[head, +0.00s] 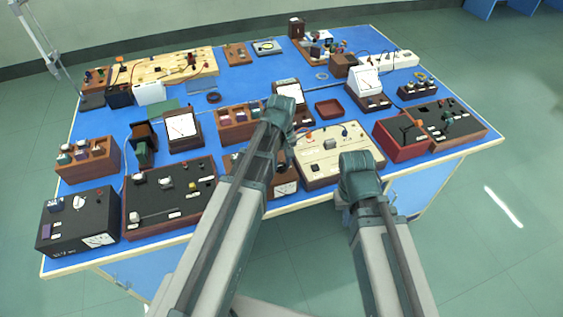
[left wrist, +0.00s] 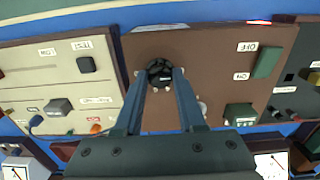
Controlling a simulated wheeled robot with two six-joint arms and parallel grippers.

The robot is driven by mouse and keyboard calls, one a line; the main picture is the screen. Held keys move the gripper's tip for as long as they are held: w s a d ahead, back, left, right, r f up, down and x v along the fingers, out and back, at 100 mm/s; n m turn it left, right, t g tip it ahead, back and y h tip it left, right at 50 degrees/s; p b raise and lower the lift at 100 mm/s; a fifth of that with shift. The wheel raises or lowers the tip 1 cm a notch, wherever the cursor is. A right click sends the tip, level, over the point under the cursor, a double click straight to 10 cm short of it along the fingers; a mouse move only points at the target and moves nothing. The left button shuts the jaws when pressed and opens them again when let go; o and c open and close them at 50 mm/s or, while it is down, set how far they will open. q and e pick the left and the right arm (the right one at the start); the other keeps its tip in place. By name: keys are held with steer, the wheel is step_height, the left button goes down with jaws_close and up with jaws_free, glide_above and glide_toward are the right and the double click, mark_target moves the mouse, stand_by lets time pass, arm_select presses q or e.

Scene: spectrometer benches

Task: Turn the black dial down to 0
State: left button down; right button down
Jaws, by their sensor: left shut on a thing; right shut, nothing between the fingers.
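The black dial (left wrist: 160,70) is a round ribbed knob on the brown panel (left wrist: 215,75) of an instrument box. My left gripper (left wrist: 162,77) has one finger on each side of the dial and is shut on it. Small light marks sit on the panel around the dial, partly covered by the fingers; I cannot read the pointer's value. In the head view the brown box (head: 285,188) stands at the table's front edge, mostly behind my left arm, and the dial is hidden there. My right gripper is hidden below my right arm.
A cream instrument box (head: 335,155) stands close on one side, a dark panel box (head: 170,195) on the other.

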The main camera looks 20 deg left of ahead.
mark_target(282, 166)
arm_select(q)
steer(key=c, duration=0.5)
jaws_free()
step_height(282, 166, up, 14)
steer(key=p, duration=1.3)
steer(key=shift+p, duration=0.4)
steer(key=shift+f, duration=0.15)
steer(key=s+d+f+m+b, duration=0.3)
steer(key=s+d+m, duration=0.2)
steer(key=s, duration=0.2)
steer(key=s+d+f+m+y+b, duration=0.1)
steer(key=s+d+f+m+b, duration=0.2)
steer(key=s+d+m, duration=0.2)
steer(key=s, duration=0.2)
steer(key=shift+s+d+m, duration=0.4)
